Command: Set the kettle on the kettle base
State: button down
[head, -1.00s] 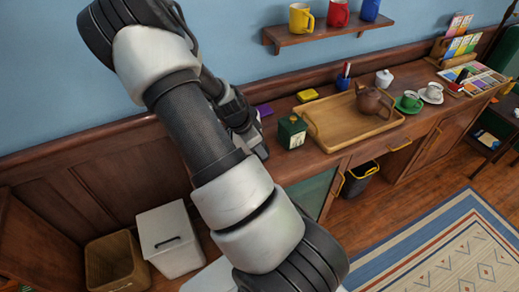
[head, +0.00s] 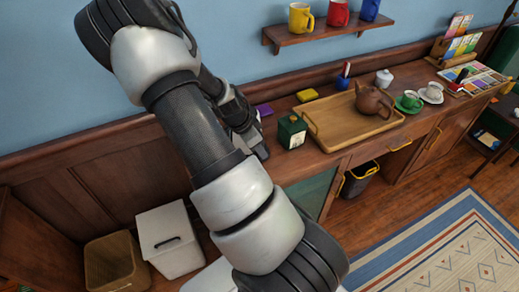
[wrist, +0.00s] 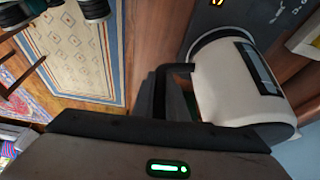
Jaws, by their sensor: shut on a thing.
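A white kettle (wrist: 238,85) with a dark strip on its side and a black handle (wrist: 160,88) fills the right middle of the wrist view. My gripper (wrist: 178,102) is shut on the kettle's handle. In the head view my arm hides the kettle and the base.
A wooden tray (head: 325,136) with a brown teapot (head: 374,100) stands on the counter, with a green tin (head: 292,131) left of it. Green (head: 409,101) and white (head: 433,91) cups stand to its right. A shelf (head: 330,30) with mugs hangs above.

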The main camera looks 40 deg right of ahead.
jog(key=shift+f+b, duration=0.45)
jog(key=shift+f, duration=0.1)
jog(key=c, duration=2)
grip_release()
jog(key=shift+c, duration=0.2)
jog(key=p+v, duration=0.3)
jog(key=v, duration=0.8)
jog(key=shift+p, duration=0.35)
jog(key=shift+d, duration=0.1)
